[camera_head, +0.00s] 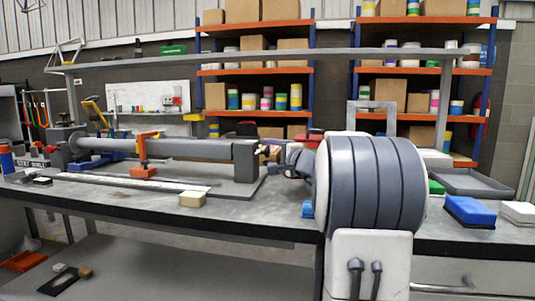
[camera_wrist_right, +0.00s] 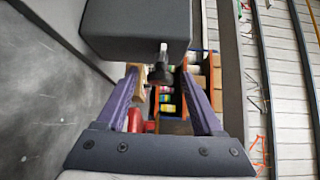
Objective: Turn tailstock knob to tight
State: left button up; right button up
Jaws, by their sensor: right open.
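The tailstock (camera_head: 245,165) is a dark grey block at the right end of the long grey fixture on the bench. In the right wrist view the dark block (camera_wrist_right: 135,25) fills the top. A small black part with a pale pin, which looks like the tailstock knob (camera_wrist_right: 159,74), shows below it, between my right fingertips in the picture. Contact cannot be told. My right gripper (camera_wrist_right: 160,88) is open, its two purple fingers apart. In the head view the right gripper (camera_head: 274,154) is beside the tailstock, and the knob is hard to make out there. My left gripper is out of view.
An orange stand (camera_head: 144,160) and a beige block (camera_head: 193,199) are on the grey bench (camera_head: 150,205). A blue block (camera_head: 470,211) and a grey tray (camera_head: 472,184) lie at the right. Loaded shelves stand behind. The bench front between the beige block and my right arm is clear.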

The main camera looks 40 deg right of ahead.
jog(key=shift+w, duration=0.6)
grip_shut()
jog(key=shift+r+p, duration=0.1)
jog(key=shift+p, duration=0.4)
jog(key=m+g+p, duration=0.1)
jog(key=p, duration=0.5)
jog(key=m+g+y+p, duration=0.1)
jog(key=g+p, duration=0.1)
jog(key=p, duration=0.3)
jog(key=r+m+g+y+p, duration=0.1)
jog(key=m+p, duration=0.1)
jog(key=p, duration=0.4)
jog(key=shift+g+p, duration=0.35)
jog(key=shift+g, duration=0.05)
jog(key=m+g+y+p, duration=0.2)
jog(key=p, duration=1)
jog(key=m+g+y+p, duration=0.2)
jog(key=g+p, duration=0.1)
jog(key=p, duration=0.9)
jog(key=shift+f+y, duration=0.3)
jog(key=shift+f, duration=0.1)
jog(key=shift+f+m+g+y+p, duration=0.25)
jog(key=shift+m+g+y+p, duration=0.2)
jog(key=shift+p, duration=0.8)
